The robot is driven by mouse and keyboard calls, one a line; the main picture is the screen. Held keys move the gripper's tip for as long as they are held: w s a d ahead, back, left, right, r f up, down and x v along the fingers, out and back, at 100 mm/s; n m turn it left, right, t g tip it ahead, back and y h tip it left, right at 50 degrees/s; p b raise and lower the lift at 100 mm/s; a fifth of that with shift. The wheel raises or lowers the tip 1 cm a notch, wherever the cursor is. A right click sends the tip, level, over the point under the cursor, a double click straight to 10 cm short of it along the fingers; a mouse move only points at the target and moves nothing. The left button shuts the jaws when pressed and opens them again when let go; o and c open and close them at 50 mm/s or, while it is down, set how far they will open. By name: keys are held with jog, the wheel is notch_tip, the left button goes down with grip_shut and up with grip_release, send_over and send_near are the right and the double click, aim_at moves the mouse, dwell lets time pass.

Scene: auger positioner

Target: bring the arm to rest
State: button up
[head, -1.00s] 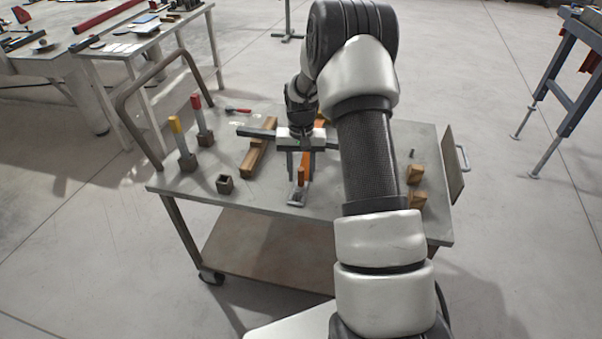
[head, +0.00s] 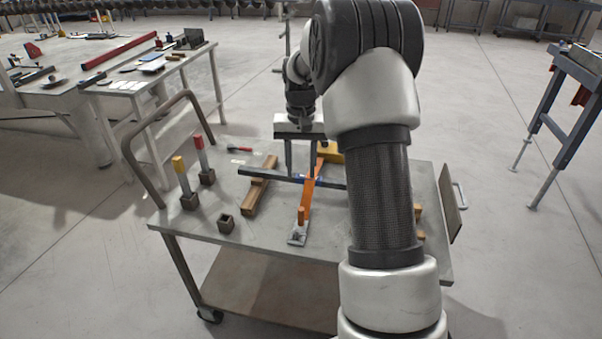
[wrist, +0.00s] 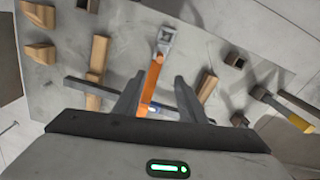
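My gripper (head: 301,176) points down above the cart top, its two fingers apart with nothing held. In the wrist view the gripper (wrist: 157,90) shows a clear gap between its fingers. An orange bar (head: 306,196) with a grey metal foot lies below it; the bar also shows in the wrist view (wrist: 151,80) between the fingers. A long dark bar (head: 262,174) crosses under the gripper and rests over a wooden block (head: 258,190). The fingertips look apart from both bars, though the exact height is hard to tell.
The cart top (head: 185,232) also carries yellow-topped (head: 180,172) and red-topped (head: 201,158) posts in dark sockets and an empty socket (head: 226,223). A yellow piece (head: 331,152) sits behind the gripper. My arm hides much of the right side. A cart handle (head: 130,150) rises at left.

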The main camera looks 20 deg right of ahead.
dwell(0.4)
jog(key=s+a+r+n+t, duration=0.1)
jog(key=s+a+r, duration=0.3)
jog(key=s+r, duration=0.3)
jog(key=s+a+r+n+t, duration=0.1)
jog(key=s+a+r+t, duration=0.15)
jog(key=s+r, duration=0.45)
jog(key=s+a+r+n+t, duration=0.1)
jog(key=s+a, duration=0.2)
jog(key=s, duration=0.5)
jog(key=s+a+r+n+t, duration=0.1)
jog(key=s+a+n, duration=0.1)
jog(key=s, duration=0.6)
notch_tip(320, 180, up, 14)
jog(key=p, duration=1.4)
jog(key=shift+r, duration=0.25)
jog(key=shift+w, duration=0.1)
